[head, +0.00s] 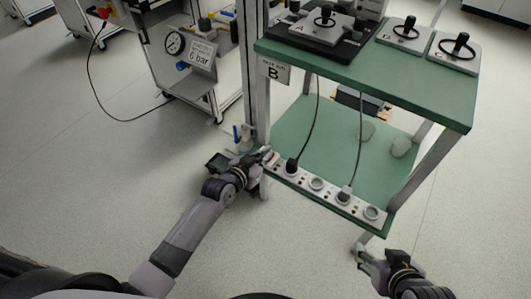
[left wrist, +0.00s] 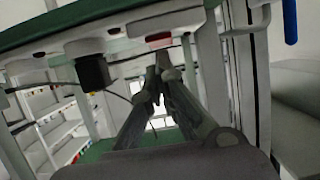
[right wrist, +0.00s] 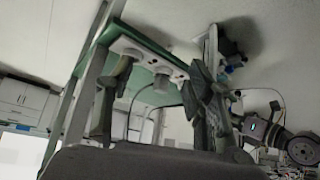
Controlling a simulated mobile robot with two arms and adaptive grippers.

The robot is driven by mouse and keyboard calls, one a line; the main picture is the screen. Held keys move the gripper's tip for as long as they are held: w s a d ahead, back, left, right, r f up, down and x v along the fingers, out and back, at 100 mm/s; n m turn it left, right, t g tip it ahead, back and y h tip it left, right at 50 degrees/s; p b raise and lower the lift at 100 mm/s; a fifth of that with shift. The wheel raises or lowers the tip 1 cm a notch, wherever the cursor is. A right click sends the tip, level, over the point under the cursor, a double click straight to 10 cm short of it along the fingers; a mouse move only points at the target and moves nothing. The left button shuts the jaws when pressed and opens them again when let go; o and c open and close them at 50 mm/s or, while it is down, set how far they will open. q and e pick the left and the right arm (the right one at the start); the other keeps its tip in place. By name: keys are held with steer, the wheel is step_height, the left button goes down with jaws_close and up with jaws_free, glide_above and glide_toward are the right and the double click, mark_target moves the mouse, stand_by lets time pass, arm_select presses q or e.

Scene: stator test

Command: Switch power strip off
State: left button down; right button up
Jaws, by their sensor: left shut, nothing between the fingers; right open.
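The white power strip (head: 328,191) runs along the front edge of the cart's lower green shelf. Two black plugs with cables sit in its sockets. Its left end carries a red switch, seen in the left wrist view (left wrist: 158,37); whether it is lit is unclear. My left gripper (head: 265,154) is shut and empty at the strip's left end. In the left wrist view its fingertips (left wrist: 163,72) are just below the switch; contact cannot be told. My right gripper (head: 364,254) is open and empty, below the strip's right end. The strip also shows in the right wrist view (right wrist: 128,48).
The cart's upper green shelf (head: 450,97) holds grey plates with black-handled parts. Cart posts stand near both grippers. Another bench with a pressure gauge (head: 174,42) and a 6 bar sign stands at the back left. The floor at left is mostly free.

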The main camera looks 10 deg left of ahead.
arm_select(q)
steer(key=shift+r, duration=0.25)
steer(key=shift+r+p, duration=0.15)
steer(key=shift+p, duration=0.25)
steer(key=shift+r, duration=0.15)
arm_select(e)
steer(key=s+d+g+h+p, duration=0.1)
steer(key=s+d+g+p, duration=0.2)
steer(key=s, duration=0.5)
arm_select(q)
steer(key=p+v, duration=0.3)
steer(key=v, duration=0.8)
steer(key=shift+r, duration=0.5)
arm_select(e)
step_height(320, 180, down, 14)
steer(key=w+a+g, duration=0.1)
steer(key=shift+a+r+g, duration=0.25)
steer(key=shift+g, duration=0.05)
